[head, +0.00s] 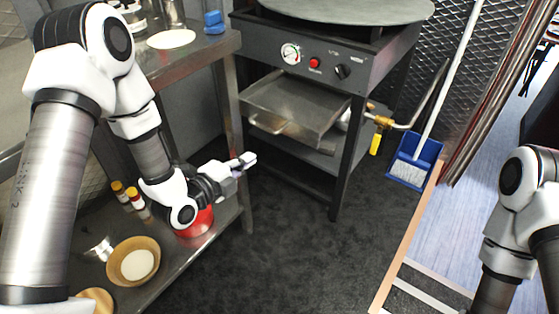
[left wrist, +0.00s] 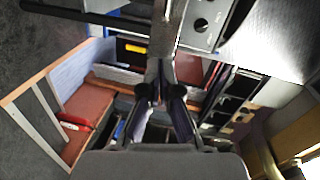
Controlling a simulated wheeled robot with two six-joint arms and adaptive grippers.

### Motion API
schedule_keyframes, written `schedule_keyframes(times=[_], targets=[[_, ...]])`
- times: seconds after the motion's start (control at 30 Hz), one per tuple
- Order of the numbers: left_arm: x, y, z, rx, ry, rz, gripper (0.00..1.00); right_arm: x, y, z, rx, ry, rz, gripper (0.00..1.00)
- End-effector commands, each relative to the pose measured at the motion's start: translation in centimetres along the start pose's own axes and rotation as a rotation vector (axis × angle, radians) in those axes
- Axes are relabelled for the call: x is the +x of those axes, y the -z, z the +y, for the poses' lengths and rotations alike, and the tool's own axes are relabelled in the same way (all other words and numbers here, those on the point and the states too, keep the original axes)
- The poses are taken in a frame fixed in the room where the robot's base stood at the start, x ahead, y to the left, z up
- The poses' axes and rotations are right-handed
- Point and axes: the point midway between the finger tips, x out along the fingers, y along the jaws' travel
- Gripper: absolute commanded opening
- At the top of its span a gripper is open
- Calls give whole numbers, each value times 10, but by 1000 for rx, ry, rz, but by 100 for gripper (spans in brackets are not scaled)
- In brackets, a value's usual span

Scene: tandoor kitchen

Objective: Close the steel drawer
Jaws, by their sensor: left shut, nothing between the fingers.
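The steel drawer (head: 300,104) is a shallow grey metal tray under the black stove (head: 330,50) in the head view. It sticks out past the stove's front, so it stands open. Its handle (head: 268,126) runs along the front edge. My left gripper (head: 248,161) is shut and empty, below and to the left of the handle in the picture, apart from it. In the left wrist view its fingers (left wrist: 155,125) show at the bottom middle; I cannot make out the drawer there. My right arm enters at the right edge of the head view, its gripper out of view.
A steel table (head: 190,60) stands left of the stove, with a red pot (head: 196,222) and a wooden bowl (head: 133,262) on its lower shelf. A yellow-handled gas valve (head: 376,140) and a blue dustpan (head: 413,160) are at the right. The floor before the stove is clear.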

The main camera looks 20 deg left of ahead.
Motion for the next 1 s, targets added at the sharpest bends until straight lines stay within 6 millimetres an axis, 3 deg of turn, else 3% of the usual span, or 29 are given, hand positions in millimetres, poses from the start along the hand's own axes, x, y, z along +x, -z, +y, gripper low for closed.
schedule_keyframes(times=[0.03,0.13,0.3,0.43,0.8,1.0], targets=[[9,-8,18,42,63,4,0,42,0,0,0,0,0,40],[13,-12,5,102,147,10,0,60,0,0,0,0,1,40],[16,-13,-9,134,186,14,0,61,1,0,0,0,1,40],[31,-12,-11,136,183,15,0,63,1,0,0,0,2,40],[110,-10,-24,134,182,15,0,81,0,1,0,0,1,40],[142,-9,-30,131,181,13,0,89,0,1,0,0,1,40]])
